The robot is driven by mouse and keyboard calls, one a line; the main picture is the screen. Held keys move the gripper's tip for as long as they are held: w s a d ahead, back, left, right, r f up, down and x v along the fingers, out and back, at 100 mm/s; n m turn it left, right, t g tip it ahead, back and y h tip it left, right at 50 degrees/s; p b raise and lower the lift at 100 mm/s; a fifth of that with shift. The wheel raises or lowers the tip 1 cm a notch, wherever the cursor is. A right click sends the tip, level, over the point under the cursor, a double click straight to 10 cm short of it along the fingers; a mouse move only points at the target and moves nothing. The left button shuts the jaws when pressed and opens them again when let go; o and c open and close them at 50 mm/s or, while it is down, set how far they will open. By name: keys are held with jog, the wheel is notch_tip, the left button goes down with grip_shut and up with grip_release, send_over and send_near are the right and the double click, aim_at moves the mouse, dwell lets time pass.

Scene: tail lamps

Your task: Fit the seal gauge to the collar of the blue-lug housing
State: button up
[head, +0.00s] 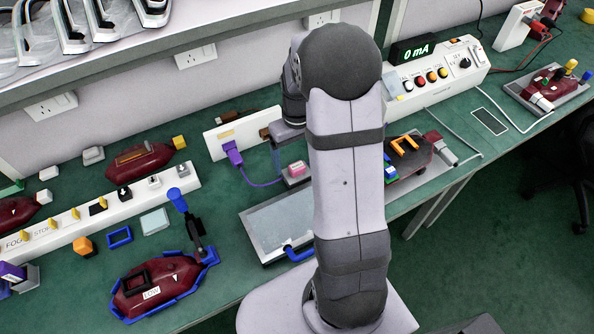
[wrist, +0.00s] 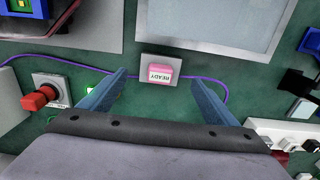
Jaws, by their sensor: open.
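My gripper (wrist: 158,82) is open and empty in the wrist view, its two blue fingers apart on either side of a grey box with a pink READY button (wrist: 160,72). In the head view a finger of my gripper (head: 276,158) shows by that box (head: 297,170). A dark red housing (head: 165,285) sits in a blue cradle at the lower left. Another dark red housing with blue and yellow ends (head: 545,86) is at the far right. I cannot tell which is the blue-lug housing.
My arm hides part of the bench centre. A grey panel (head: 280,228) lies beside it. A red knob (wrist: 40,98) and purple cable flank the READY box. A dark red housing with an orange clip (head: 408,150) lies right of my arm. A white switch strip (head: 130,205) crosses the left.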

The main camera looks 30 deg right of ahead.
aim_at(297, 166)
jog(key=shift+f+p, duration=0.5)
jog(key=shift+f, duration=1.9)
jog(key=c, duration=1.2)
